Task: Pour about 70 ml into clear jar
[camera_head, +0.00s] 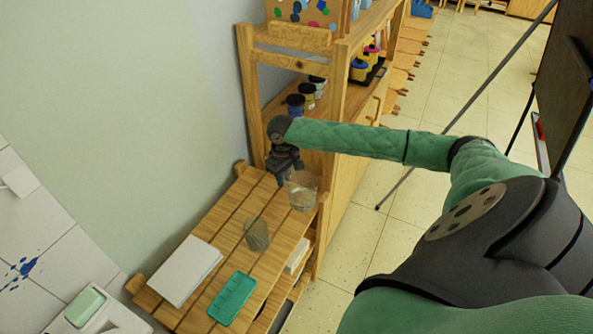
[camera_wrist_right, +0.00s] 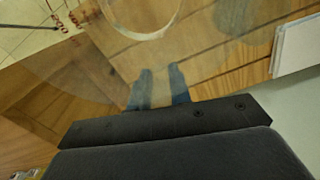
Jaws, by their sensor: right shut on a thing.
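A clear beaker (camera_head: 303,191) is held by my right gripper (camera_head: 291,175) over the far right end of the slatted wooden table. In the right wrist view the gripper's fingertips (camera_wrist_right: 158,88) close on its transparent wall, and red graduation marks (camera_wrist_right: 62,22) show at the upper left. The beaker looks roughly upright; I cannot tell how much liquid is in it. The clear jar (camera_head: 257,235) stands on the table, nearer and to the left of the beaker, apart from it. Its contents are not clear. My left gripper is out of view.
The wooden table (camera_head: 212,239) also carries a stack of white paper (camera_head: 186,270) and a teal tray (camera_head: 232,298). A shelf unit (camera_head: 337,120) with small paint jars (camera_head: 296,104) stands behind. A wall bounds the left; open floor (camera_head: 425,100) lies right.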

